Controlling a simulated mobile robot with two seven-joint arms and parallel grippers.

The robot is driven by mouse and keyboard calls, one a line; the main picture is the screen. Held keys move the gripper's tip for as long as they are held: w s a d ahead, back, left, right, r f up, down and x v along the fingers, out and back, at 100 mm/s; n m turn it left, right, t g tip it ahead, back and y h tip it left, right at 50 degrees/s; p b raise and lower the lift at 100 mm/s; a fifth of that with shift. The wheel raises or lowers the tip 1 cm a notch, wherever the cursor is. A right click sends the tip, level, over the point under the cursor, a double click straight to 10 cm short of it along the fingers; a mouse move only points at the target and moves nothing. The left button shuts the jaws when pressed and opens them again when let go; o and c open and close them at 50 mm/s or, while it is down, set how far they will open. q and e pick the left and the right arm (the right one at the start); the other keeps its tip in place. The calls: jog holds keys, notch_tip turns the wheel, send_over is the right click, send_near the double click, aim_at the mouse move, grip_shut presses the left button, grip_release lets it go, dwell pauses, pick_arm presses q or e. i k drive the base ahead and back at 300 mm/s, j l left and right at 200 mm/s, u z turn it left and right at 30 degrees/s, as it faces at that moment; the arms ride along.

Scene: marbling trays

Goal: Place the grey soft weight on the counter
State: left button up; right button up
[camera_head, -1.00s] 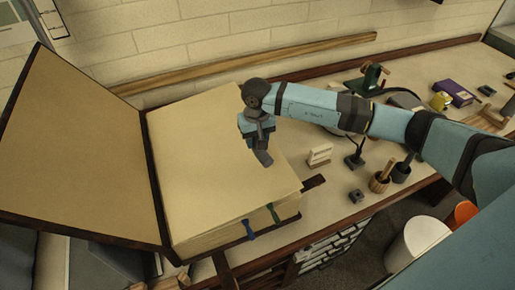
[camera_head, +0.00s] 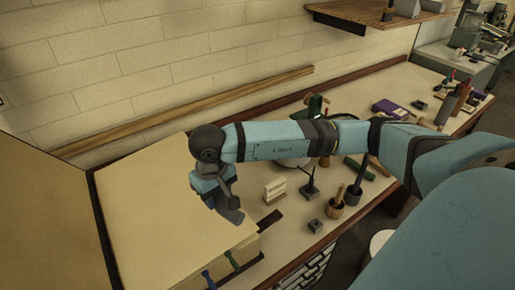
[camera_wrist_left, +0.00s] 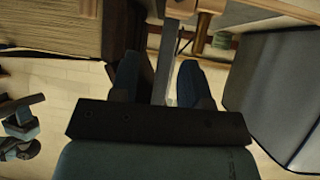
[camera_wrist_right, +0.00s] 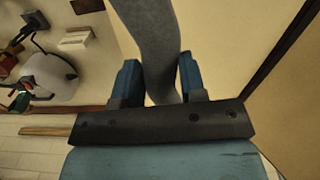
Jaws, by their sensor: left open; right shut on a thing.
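In the right wrist view the weight (camera_wrist_right: 152,40) is a long grey strip between the two blue fingers (camera_wrist_right: 157,82). I cannot tell whether its lower end touches the page. The pale counter (camera_head: 293,222) runs along the wall to the right of the book. My left gripper (camera_wrist_left: 160,82) shows only in the left wrist view, open, with nothing held between its fingers.
A small white rack (camera_head: 274,190), a dark stand (camera_head: 311,185), a small grey block (camera_head: 316,226) and a wooden pot with tools (camera_head: 337,208) stand on the counter. A purple box (camera_head: 390,108) lies farther back. A shelf (camera_head: 385,18) hangs above.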

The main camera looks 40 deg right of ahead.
aim_at(351, 182)
jog(key=k+l, duration=0.1)
jog(key=l, duration=0.6)
jog(key=k+l, duration=0.1)
jog(key=l, duration=0.6)
jog(key=k+l+z, duration=0.1)
jog(key=l, duration=0.6)
jog(key=k+l, duration=0.1)
jog(key=l, duration=0.65)
